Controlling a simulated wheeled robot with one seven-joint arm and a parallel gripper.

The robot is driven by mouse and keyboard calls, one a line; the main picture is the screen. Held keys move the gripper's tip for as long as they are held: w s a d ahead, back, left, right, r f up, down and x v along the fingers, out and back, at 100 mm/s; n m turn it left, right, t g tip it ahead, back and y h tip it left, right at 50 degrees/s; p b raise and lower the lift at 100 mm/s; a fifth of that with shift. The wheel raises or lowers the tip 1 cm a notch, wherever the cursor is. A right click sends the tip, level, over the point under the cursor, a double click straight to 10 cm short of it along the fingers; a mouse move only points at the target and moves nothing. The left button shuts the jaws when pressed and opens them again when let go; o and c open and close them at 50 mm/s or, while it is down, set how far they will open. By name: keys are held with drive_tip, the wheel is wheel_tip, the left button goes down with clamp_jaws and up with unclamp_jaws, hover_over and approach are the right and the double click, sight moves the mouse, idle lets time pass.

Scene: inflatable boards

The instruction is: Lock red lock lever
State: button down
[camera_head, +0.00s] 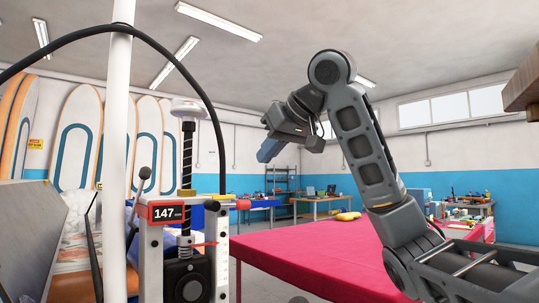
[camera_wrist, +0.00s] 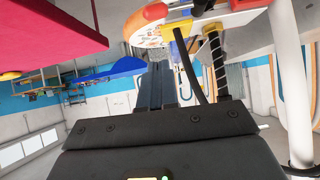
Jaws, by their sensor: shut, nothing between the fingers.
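A press-like machine with a "147" display (camera_head: 167,213) stands at the left in the head view. A small red-ended lever (camera_head: 243,204) sticks out to its right beside a blue part. A thin red piece (camera_head: 205,244) sits lower, by the spring; I cannot tell which is the lock lever. My gripper (camera_head: 268,152) is raised in the air, right of and above the machine, apart from it. In the wrist view its blue-grey fingers (camera_wrist: 161,84) are together and empty. An orange-red rounded part (camera_wrist: 155,12) shows beyond them at the top.
A pink-red table (camera_head: 320,255) fills the front right. A white post (camera_head: 117,150) and a black cable (camera_head: 190,75) stand near the machine. Boards (camera_head: 78,135) lean on the back wall. The air around my gripper looks clear.

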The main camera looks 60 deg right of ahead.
sight(229, 205)
drive_tip(key=w+d+f, duration=0.1)
drive_tip(key=w+f, duration=0.5)
drive_tip(key=f, duration=0.2)
drive_tip(key=shift+d, duration=0.2)
drive_tip(key=shift+w, duration=0.1)
